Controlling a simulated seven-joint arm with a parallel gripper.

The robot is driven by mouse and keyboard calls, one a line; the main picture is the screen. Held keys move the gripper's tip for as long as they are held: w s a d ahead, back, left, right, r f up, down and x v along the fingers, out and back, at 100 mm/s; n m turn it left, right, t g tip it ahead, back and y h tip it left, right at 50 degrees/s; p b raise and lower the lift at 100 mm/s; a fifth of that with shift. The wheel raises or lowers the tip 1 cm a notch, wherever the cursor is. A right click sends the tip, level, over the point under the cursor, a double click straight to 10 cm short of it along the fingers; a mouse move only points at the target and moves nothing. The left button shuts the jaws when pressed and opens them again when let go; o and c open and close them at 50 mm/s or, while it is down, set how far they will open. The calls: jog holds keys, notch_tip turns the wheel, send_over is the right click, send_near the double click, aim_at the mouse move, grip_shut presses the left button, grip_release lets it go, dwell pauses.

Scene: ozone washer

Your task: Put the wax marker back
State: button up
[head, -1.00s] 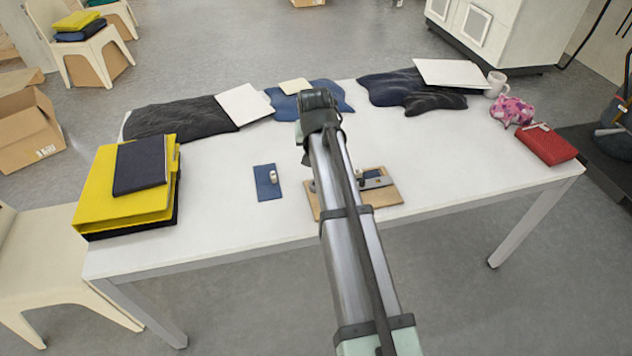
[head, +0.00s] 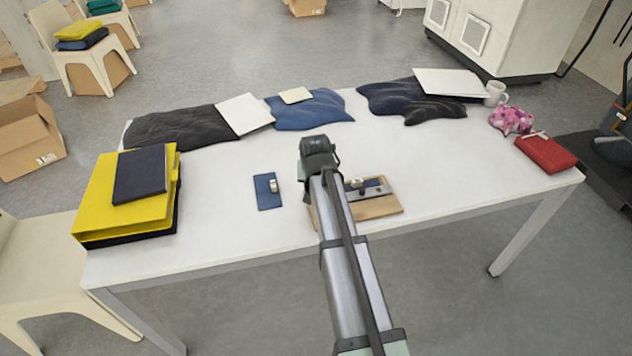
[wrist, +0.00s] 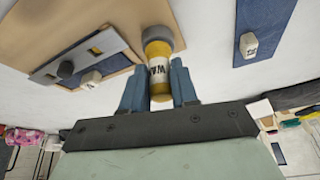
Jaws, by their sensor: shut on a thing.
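The wax marker (wrist: 157,52) is a short yellow cylinder with a white label and a grey end. My gripper (wrist: 155,66) is shut on it, one blue-grey finger on each side. The marker's grey end points at the wooden board (wrist: 110,18), which also shows in the head view (head: 380,209); I cannot tell whether they touch. A grey metal plate (wrist: 108,42) lies on the board with a dark knob and a small white block. In the head view my arm hides the fingers, the marker and part of the board.
A blue pad (head: 263,196) with a small whitish block lies left of the board. Yellow binders (head: 100,215) fill the table's left end. Dark cloths (head: 410,92) line the back, and a red pouch (head: 547,153) lies at right.

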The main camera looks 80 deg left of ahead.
jog(key=shift+f, duration=0.3)
jog(key=o, duration=0.9)
jog(key=shift+c, duration=0.2)
jog(key=shift+r, duration=0.15)
jog(key=shift+d+r, duration=0.1)
jog(key=shift+r, duration=0.25)
jog(key=v, duration=1.1)
jog(key=shift+r, duration=0.3)
jog(key=shift+s+d, duration=0.1)
